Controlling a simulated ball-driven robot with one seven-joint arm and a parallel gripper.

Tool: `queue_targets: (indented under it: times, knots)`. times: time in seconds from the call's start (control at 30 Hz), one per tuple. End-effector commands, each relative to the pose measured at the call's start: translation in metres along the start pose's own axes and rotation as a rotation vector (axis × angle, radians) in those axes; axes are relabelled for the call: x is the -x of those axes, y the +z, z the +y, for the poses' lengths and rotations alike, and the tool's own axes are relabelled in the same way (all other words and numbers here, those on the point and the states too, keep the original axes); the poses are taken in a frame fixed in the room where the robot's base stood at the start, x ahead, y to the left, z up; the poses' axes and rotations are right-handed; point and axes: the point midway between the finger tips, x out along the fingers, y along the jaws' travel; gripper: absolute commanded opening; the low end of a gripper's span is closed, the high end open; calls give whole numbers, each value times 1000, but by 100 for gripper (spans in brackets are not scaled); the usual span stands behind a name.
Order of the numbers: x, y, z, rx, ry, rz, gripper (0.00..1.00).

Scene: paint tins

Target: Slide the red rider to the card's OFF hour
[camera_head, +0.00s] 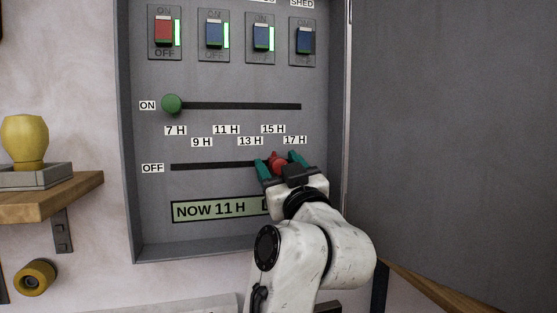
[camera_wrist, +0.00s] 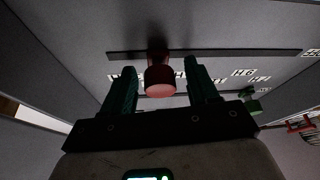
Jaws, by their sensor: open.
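The red rider (camera_head: 279,163) is on the OFF slot (camera_head: 212,165), near its right end, under the 15 H and 17 H labels. My gripper (camera_head: 281,158) is open, its two green fingers on either side of the rider. In the wrist view the rider (camera_wrist: 160,80) stands between the fingers of my gripper (camera_wrist: 160,66), with gaps showing at both sides. The green rider (camera_head: 172,104) is at the left end of the ON slot (camera_head: 240,106), near 7 H. A display (camera_head: 217,210) reads NOW 11 H; its right part is hidden by my arm. I cannot make out a card with hours.
A row of switches (camera_head: 214,34) is above the slots, one red and the others blue. The grey box's open door (camera_head: 455,120) fills the right side. A wooden shelf (camera_head: 60,195) with a yellow vase-like object (camera_head: 25,138) is at left.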

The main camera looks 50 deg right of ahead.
Motion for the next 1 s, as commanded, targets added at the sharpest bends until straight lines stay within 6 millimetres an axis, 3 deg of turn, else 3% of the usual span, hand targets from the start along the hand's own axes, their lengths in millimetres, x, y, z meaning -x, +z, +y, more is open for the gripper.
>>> queue_targets:
  times: [0.33,0.9,1.0]
  knots:
    - [-3,0,0,-1,0,0,57]
    - [-3,0,0,-1,0,0,2]
    - [-3,0,0,-1,0,0,0]
